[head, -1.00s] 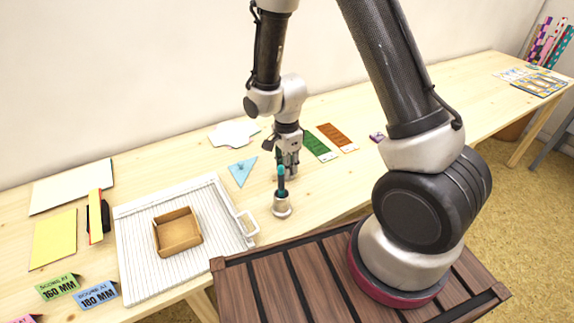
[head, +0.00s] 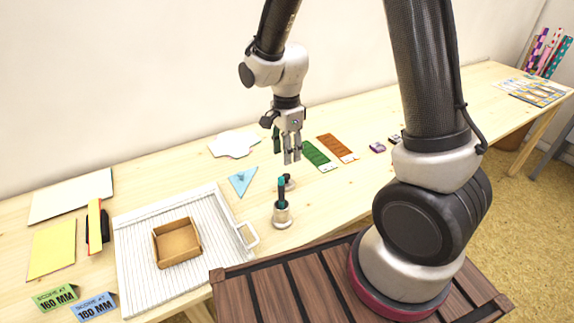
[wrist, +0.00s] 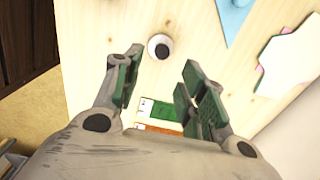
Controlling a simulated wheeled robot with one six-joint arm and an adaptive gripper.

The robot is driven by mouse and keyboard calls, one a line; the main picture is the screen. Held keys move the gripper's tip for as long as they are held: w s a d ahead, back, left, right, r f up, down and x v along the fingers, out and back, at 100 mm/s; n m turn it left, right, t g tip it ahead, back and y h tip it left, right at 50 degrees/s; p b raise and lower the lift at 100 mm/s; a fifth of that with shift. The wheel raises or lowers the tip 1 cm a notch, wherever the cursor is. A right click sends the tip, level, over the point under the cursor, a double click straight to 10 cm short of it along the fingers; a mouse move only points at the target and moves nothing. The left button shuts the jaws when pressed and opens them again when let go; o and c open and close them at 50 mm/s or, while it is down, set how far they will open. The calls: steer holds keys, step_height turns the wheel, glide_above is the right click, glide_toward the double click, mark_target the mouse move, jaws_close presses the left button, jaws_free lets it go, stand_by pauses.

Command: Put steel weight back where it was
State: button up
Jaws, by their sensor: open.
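The open fingers also show in the wrist view (wrist: 160,85). A small grey piece (head: 290,182) shows just behind the handle, partly hidden.
The white ribbed board (head: 135,250) carries a cardboard tray (head: 195,259) and has a handle near the weight. A blue triangle (head: 242,180), a green card (head: 321,160) and a brown card (head: 337,148) lie around. Bare table lies right of the weight.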

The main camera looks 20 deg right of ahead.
steer(key=s+d+r+n+t, duration=0.1)
steer(key=s+d+r+n, duration=0.25)
steer(key=r, duration=0.45)
steer(key=s+d+r+n+t, duration=0.1)
steer(key=s+d+r+n, duration=0.3)
steer(key=r, duration=0.4)
steer(key=s+d+r+n+t, duration=0.1)
steer(key=s+d+r+n, duration=0.2)
steer(key=s+n, duration=0.1)
steer(key=s+d+r+n+t, duration=0.1)
steer(key=s+d+r+n, duration=0.2)
steer(key=s, duration=0.4)
steer(key=shift+s+d+r+n, duration=0.3)
steer(key=shift+d+r+n, duration=0.1)
steer(key=shift+d+n, duration=0.3)
